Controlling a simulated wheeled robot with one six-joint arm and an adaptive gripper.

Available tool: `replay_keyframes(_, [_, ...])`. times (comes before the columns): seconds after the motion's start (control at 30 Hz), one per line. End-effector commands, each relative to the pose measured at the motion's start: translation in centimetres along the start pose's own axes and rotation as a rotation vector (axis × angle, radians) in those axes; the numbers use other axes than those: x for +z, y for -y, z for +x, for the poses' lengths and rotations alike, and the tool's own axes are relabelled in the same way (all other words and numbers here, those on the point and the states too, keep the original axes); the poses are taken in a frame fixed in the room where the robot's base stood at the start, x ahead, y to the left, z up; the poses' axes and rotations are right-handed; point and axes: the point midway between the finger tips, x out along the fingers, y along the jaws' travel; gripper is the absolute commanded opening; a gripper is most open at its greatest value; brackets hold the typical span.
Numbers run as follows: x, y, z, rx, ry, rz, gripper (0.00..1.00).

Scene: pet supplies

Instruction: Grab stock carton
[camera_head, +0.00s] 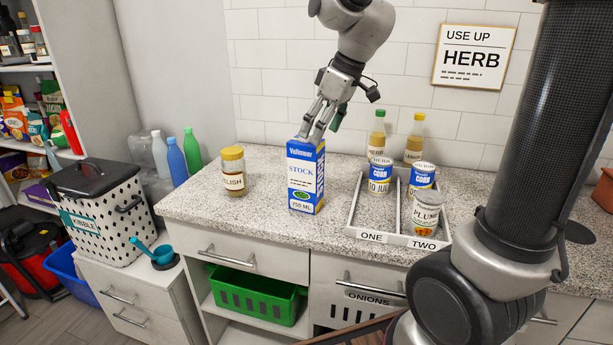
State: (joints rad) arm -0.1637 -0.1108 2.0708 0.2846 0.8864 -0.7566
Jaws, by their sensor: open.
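The stock carton (303,180) is a blue and white box with the words "STOCK" and "750 ML". It stands upright on the speckled counter, left of the tray. My gripper (317,133) is open and points down at the carton's top. Its fingertips are at or just over the carton's top edge. I cannot tell whether they touch it or reach around its sides. The far side of the carton is hidden.
A yellow-lidded relish jar (233,172) stands left of the carton. Free counter lies in front of the carton. A tiled wall (265,60) is behind.

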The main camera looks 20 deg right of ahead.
Motion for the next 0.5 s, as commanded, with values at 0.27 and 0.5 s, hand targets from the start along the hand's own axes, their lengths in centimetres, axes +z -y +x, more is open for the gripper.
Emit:
replay_keyframes(0.27, [-2.6, -0.3, 3.4, -0.031, -0.009, -0.085, 0.79])
replay_keyframes(0.5, [-2.1, -0.3, 6.5, -0.030, -0.007, -0.082, 0.79])
